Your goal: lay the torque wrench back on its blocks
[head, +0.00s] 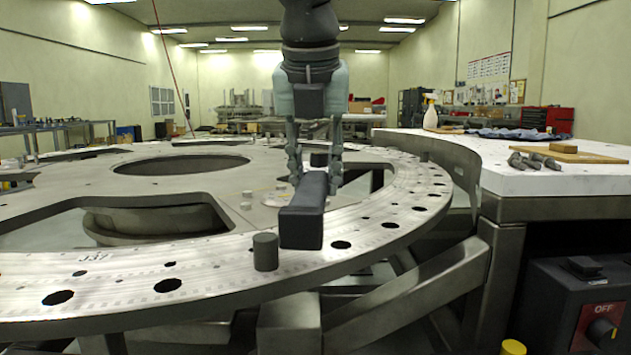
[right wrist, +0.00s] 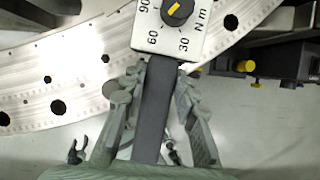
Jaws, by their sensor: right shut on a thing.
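The torque wrench (head: 303,222) shows in the head view as a thick dark bar, one end toward me, above the near right part of the turret plate (head: 215,268). My right gripper (head: 314,172) comes down from above and is shut on it. In the right wrist view the dark handle (right wrist: 155,112) lies between the fingers of the right gripper (right wrist: 155,90). Its white dial head (right wrist: 172,40), with a yellow-marked knob, is over the metal ring. My left gripper is not in view.
A dark cylinder (head: 265,252) stands on the plate rim close left of the wrench.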

